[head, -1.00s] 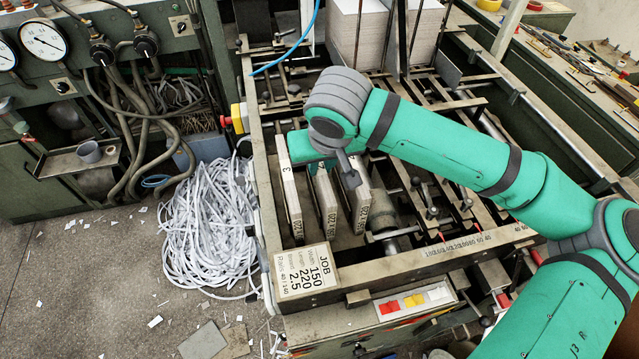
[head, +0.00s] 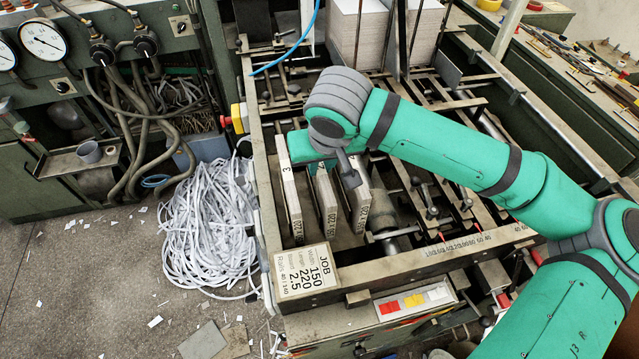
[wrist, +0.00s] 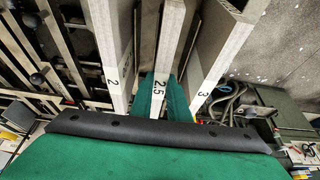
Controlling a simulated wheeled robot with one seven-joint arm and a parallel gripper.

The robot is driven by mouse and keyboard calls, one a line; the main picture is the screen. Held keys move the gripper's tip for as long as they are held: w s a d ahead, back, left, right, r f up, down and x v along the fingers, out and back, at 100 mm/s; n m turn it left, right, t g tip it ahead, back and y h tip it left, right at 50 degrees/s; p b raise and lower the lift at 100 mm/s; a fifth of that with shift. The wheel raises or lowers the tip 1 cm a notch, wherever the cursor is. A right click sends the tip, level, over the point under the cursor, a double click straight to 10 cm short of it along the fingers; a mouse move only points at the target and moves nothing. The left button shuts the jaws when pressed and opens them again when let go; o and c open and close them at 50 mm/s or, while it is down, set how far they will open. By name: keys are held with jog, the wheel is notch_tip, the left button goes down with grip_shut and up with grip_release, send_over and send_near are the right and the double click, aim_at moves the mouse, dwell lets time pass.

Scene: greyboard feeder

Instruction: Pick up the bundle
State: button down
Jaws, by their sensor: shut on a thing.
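Three flat greyboard bundles stand on edge side by side at the near left of the feeder. In the wrist view they are marked 2 (wrist: 113,65), 2.5 (wrist: 165,50) and 3 (wrist: 215,60). In the head view the middle, 2.5 bundle (head: 328,205) stands between the 3 bundle (head: 292,205) and the 2 bundle (head: 361,205). My gripper (wrist: 160,97) has a green finger on each side of the 2.5 bundle and is shut on it. In the head view my arm hides the fingertips. A job card (head: 304,271) on the corner reads 150, 220, 2.5.
The neighbouring bundles stand close on both sides. The feeder frame (head: 440,253) borders the bundles, with rails and clamp levers to their right. Tall board stacks (head: 357,35) stand at the back. A heap of white paper strips (head: 210,235) lies on the floor at left.

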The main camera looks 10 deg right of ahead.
dwell(0.6)
notch_tip(320, 180, up, 10)
dwell(0.5)
dwell(0.4)
